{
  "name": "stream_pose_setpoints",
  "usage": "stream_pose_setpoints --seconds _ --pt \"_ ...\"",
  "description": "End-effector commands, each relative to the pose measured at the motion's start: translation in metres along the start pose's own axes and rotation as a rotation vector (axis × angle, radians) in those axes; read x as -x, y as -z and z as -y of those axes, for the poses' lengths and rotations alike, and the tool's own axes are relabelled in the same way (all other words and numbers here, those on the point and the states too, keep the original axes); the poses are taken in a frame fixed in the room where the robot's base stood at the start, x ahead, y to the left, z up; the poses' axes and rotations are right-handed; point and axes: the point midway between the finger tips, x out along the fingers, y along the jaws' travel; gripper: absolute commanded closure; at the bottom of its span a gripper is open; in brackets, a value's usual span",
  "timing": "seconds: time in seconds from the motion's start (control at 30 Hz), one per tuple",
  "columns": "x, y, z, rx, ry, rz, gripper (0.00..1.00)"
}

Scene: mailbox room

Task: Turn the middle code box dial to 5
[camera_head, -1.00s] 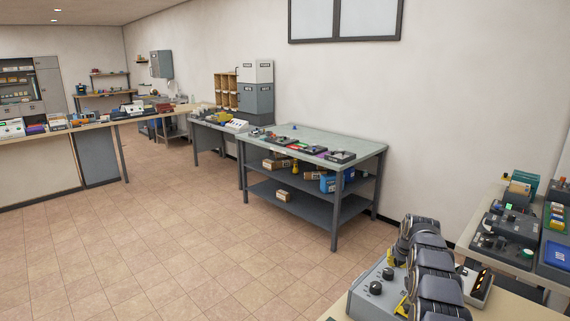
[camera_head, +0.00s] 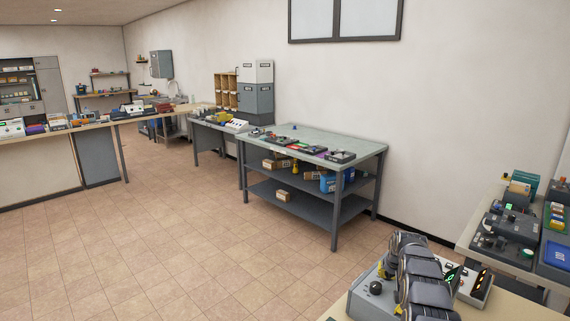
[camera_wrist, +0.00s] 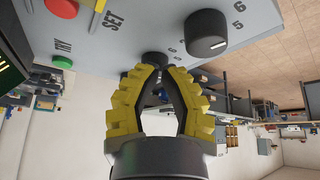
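The grey code box (camera_head: 351,304) sits on the table at the lower right of the head view, partly covered by my arm. One black dial (camera_head: 376,287) shows there. In the wrist view that dial (camera_wrist: 205,31) is at the upper right with a white pointer line, and printed numbers 5 and 6 beside it. The dial beside it, seemingly the middle dial (camera_wrist: 153,58), is between the tips of my gripper (camera_wrist: 154,72). My yellow fingers stand on either side of it, and I cannot tell whether they touch it. Its pointer is hidden.
Devices fill the table at right; the floor at left is clear.

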Motion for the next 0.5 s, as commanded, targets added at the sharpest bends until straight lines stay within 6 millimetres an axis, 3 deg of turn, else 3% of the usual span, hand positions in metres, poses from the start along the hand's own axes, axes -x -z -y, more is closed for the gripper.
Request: stream_pose_setpoints --seconds 0.17,0.5 --pt "-0.0128 -0.0079 0.0004 0.001 0.0 0.004 1.0" --pt "-0.0134 -0.0078 0.0003 0.001 0.0 0.002 1.0"
